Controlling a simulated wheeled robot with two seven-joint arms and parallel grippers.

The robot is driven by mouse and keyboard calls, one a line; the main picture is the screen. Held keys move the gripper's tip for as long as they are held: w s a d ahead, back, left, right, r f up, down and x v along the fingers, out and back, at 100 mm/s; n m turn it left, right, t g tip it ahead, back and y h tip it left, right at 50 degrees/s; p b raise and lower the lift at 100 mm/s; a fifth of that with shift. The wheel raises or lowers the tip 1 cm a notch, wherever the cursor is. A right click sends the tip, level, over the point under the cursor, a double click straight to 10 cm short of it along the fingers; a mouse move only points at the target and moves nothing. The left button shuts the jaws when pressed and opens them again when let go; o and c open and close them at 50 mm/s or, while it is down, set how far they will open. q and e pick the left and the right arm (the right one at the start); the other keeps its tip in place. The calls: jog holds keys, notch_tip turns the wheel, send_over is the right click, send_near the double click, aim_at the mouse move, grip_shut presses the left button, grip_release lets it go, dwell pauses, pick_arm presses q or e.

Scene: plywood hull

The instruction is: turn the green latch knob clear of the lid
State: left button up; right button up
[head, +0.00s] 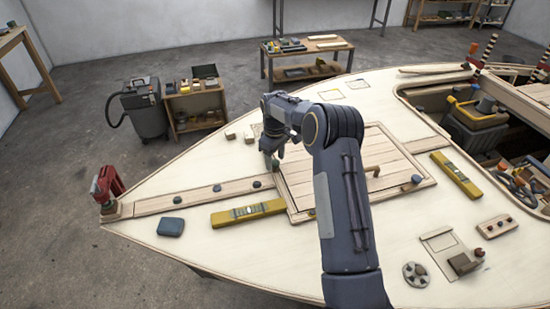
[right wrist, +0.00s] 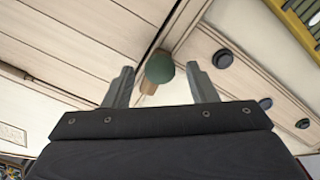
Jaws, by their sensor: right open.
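The green latch knob (right wrist: 160,67) shows in the right wrist view, with a short wooden piece (right wrist: 148,90) beside it, at the edge of the planked lid (right wrist: 75,50). My right gripper (head: 271,162) is open at the lid's left edge in the head view. In the wrist view its two fingers stand apart, one on each side of the knob; I cannot tell whether they touch it. The lid (head: 335,150) lies flat in its frame on the deck, partly behind my right arm. In the head view the gripper hides the knob. My left gripper is not in view.
A wooden handle (head: 372,171) stands on the lid, and a blue knob (head: 417,179) sits near its right corner. A yellow level (head: 248,212) and a blue block (head: 171,227) lie on the deck at left. A red clamp (head: 106,187) sits at the tip.

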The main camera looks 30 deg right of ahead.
aim_at(275, 163)
notch_tip(275, 163, up, 8)
jog(key=shift+f+b, duration=0.2)
jog(key=shift+b, duration=0.1)
dwell(0.4)
jog(key=s+a+r+m+t+y, duration=0.1)
jog(key=s+a+r+m+t, duration=0.15)
jog(key=s+r, duration=0.55)
jog(key=s+a+r+m+t+y, duration=0.1)
jog(key=s+a+r, duration=0.35)
jog(key=s, duration=0.65)
jog(key=s+a+f+m, duration=0.1)
jog(key=s+a, duration=0.2)
jog(key=s, duration=0.3)
jog(key=s+a+f+m+t+y, duration=0.1)
jog(key=s+a+f, duration=0.1)
jog(key=s, duration=0.4)
jog(key=s+a+f+m+t, duration=0.1)
jog(key=s+a+f, duration=0.1)
jog(key=s+a, duration=0.2)
jog(key=shift+s+a+y, duration=0.3)
jog(key=shift+s+y, duration=0.1)
jog(key=shift+s, duration=0.85)
